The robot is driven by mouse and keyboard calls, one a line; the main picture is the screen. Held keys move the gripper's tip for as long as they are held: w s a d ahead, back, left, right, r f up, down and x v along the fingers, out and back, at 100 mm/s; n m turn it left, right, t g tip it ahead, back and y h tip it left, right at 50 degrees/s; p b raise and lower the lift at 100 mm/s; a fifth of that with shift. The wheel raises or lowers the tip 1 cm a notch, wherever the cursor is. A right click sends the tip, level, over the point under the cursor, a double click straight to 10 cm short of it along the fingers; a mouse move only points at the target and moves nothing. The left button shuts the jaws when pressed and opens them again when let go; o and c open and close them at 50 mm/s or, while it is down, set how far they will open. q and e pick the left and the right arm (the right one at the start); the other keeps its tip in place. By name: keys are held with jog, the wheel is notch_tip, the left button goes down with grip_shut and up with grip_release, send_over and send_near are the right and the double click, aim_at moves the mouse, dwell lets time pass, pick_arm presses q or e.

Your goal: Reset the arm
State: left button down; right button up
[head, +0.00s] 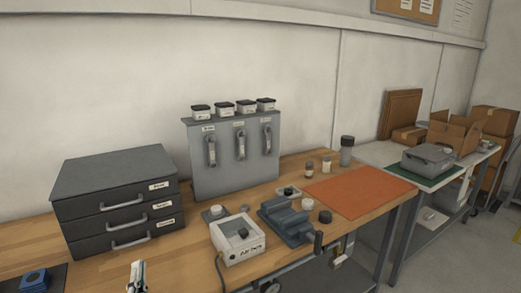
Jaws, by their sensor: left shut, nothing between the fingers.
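My left gripper (137,277) shows at the bottom edge of the head view, left of the middle. It is shut and empty, over the front of the wooden workbench (190,262), in front of the dark grey drawer unit (115,205). The rest of my left arm is below the picture. My right gripper is not in view.
A grey cabinet (232,160) with handles carries several black-lidded jars. A white box with a black knob (238,240), a blue-grey vise (287,220) and an orange mat (358,190) lie to the right. A blue block (34,279) sits at the lower left.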

pick_arm(q)
jog(key=s+d+f+m+g+h, duration=0.2)
jog(key=s+d+f+m+h, duration=0.3)
jog(key=f+m, duration=0.45)
jog(key=s+d+f+m+g+h, duration=0.2)
jog(key=d+f+m+h, duration=0.45)
jog(key=m, duration=0.55)
jog(key=s+a+f+m+g+y, duration=0.1)
jog(key=s+f+m+g, duration=0.2)
jog(key=f, duration=0.5)
jog(key=s+a+f+m+g+y, duration=0.1)
jog(key=s+a+f+m+g, duration=0.1)
jog(key=s+f+m, duration=0.4)
notch_tip(320, 180, down, 2)
jog(key=shift+s+g, duration=0.4)
jog(key=shift+s, duration=0.35)
